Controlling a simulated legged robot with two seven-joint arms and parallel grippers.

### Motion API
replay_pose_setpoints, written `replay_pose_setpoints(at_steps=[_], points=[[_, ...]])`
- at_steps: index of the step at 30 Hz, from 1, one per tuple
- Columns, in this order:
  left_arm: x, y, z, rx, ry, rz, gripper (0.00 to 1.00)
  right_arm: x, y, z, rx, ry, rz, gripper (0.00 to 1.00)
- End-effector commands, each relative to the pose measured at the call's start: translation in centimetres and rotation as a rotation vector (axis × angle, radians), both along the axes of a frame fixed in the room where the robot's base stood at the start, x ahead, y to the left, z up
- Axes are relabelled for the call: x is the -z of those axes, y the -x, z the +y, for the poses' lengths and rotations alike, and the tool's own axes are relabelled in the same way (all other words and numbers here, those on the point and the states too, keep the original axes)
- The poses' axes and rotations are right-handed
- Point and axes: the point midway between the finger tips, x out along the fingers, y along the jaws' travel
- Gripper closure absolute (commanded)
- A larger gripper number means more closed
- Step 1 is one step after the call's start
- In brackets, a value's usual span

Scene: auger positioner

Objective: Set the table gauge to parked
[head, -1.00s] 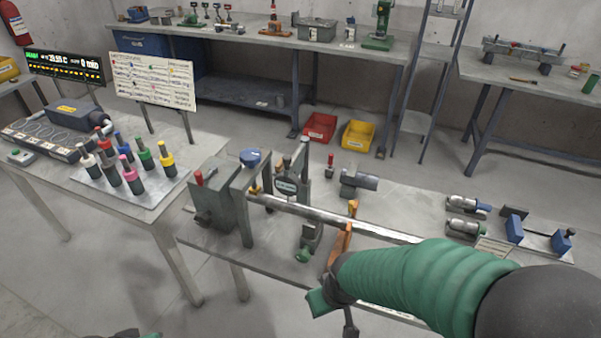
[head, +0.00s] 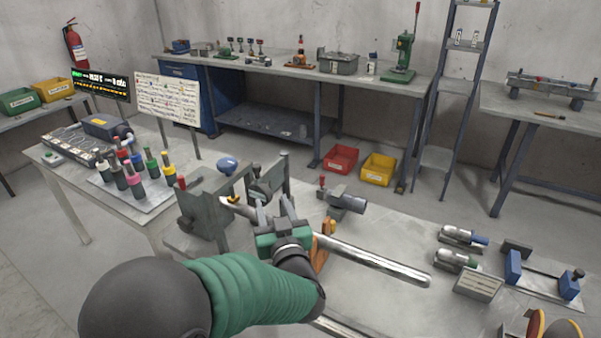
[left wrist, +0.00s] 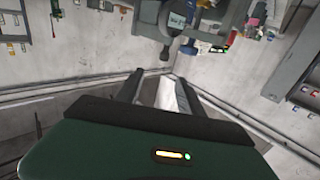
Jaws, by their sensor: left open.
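The table gauge (left wrist: 178,22) is a dark round body with a small pale-green display, near the top of the left wrist view. In the head view the dark gauge area (head: 264,188) is beside the grey upright frame, partly hidden by my gripper. I cannot tell its setting. My left gripper (head: 276,206) is open and empty, just in front of the gauge and above the metal bar. Its two dark fingers (left wrist: 155,80) also show in the left wrist view, pointing toward the gauge and apart from it. My right gripper is not in view.
A long metal bar (head: 375,263) rests across the table past an orange bracket (head: 322,245). A grey vise block (head: 203,210) stands at left. A grey cylinder fixture (head: 345,202) stands right of the gauge. Bottles (head: 135,180) stand on the left table.

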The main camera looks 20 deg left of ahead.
Motion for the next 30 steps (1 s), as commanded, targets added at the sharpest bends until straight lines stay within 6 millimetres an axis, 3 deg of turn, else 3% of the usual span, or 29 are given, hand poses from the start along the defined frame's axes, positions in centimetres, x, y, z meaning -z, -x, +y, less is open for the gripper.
replay_pose_setpoints(at_steps=[18, 24, 30], points=[[-0.4, -10.8, 8.6, 0.001, -0.006, 0.000, 0.55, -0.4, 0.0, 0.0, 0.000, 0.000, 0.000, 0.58], [-0.3, -12.3, 10.1, 0.003, -0.004, 0.001, 0.55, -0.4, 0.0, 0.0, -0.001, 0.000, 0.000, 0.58], [-0.3, -12.4, 10.0, 0.004, -0.004, 0.001, 0.55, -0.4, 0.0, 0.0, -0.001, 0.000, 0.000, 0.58]])
